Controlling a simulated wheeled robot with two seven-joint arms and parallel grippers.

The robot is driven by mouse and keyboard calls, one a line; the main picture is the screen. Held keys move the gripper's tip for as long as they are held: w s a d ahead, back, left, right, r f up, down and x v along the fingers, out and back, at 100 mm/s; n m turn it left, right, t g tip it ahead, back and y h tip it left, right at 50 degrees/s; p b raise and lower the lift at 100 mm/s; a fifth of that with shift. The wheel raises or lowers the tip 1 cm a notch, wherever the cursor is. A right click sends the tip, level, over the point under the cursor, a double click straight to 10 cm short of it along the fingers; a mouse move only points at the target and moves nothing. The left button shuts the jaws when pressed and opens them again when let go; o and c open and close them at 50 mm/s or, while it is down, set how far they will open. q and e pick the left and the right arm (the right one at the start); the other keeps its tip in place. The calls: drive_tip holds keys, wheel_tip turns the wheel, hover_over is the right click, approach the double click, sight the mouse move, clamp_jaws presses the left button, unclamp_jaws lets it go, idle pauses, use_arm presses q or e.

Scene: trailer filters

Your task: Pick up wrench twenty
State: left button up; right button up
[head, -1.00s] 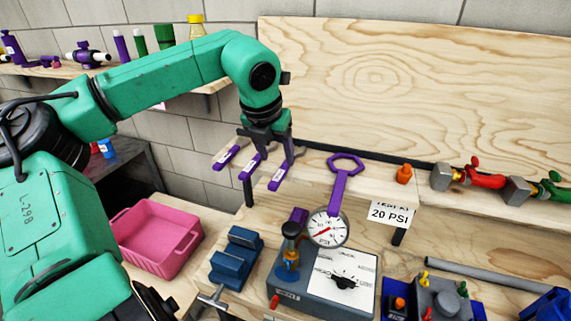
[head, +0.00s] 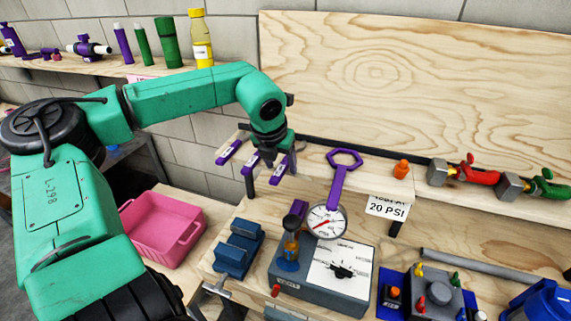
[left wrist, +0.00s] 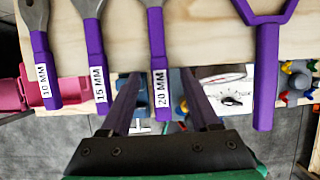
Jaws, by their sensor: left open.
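The wrench labelled 20 MM (left wrist: 158,50) has a purple handle and hangs over the shelf edge in the left wrist view. In the head view it is the rightmost of three labelled wrenches (head: 284,168). My left gripper (left wrist: 162,78) is open and empty. Its fingers point toward the 20 MM wrench, one to each side of its handle in the wrist picture; contact is not visible. In the head view the left gripper (head: 268,157) is at the wrenches and partly covers the middle one. My right gripper is not in view.
The 10 MM wrench (left wrist: 42,60) and another wrench (left wrist: 96,60) hang to the left. A larger purple wrench (head: 340,178) hangs to the right. Below are a pressure gauge (head: 326,221), a grey device (head: 315,285), a blue vise (head: 238,250) and a pink bin (head: 160,230).

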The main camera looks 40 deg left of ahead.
use_arm(q)
drive_tip(key=shift+f+b, duration=0.15)
drive_tip(key=shift+b, duration=0.15)
idle(0.4)
clamp_jaws()
idle(1.2)
